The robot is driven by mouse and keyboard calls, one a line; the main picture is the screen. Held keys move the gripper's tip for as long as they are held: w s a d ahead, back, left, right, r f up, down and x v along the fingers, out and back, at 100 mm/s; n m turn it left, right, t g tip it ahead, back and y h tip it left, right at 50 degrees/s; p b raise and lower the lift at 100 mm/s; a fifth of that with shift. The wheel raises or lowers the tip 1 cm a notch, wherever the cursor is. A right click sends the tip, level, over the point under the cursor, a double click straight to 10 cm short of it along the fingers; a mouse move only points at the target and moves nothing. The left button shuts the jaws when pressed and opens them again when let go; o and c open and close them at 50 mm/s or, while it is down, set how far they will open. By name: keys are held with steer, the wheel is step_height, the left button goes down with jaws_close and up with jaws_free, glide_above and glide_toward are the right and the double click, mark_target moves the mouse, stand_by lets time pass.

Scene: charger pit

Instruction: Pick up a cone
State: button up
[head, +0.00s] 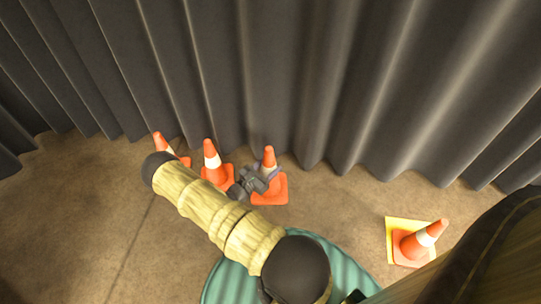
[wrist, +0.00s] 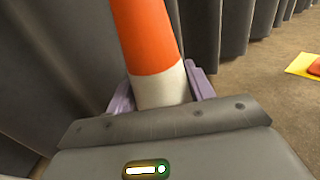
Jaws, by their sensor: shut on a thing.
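Three orange cones with white bands stand in a row by the curtain in the head view: a left cone (head: 162,143), a middle cone (head: 211,165) and a right cone (head: 269,157). My gripper (head: 264,178) is at the right cone. In the wrist view the cone (wrist: 148,38) rises between the purple fingers of my gripper (wrist: 160,91), which are shut on it around the white band. Its base is hidden in the wrist view but shows on or close to the floor in the head view. My arm partly hides the left cone.
Another cone (head: 425,238) stands apart at the right on a yellow square (head: 397,226). A dark pleated curtain (head: 280,70) runs behind the row. The brown floor (head: 335,210) between the right cone and the yellow square is clear.

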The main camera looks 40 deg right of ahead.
steer(key=s+a+p, duration=0.5)
steer(key=s+a, duration=0.5)
steer(key=a, duration=0.1)
steer(key=shift+a, duration=0.25)
steer(key=shift+w+r, duration=0.1)
steer(key=shift+w, duration=0.05)
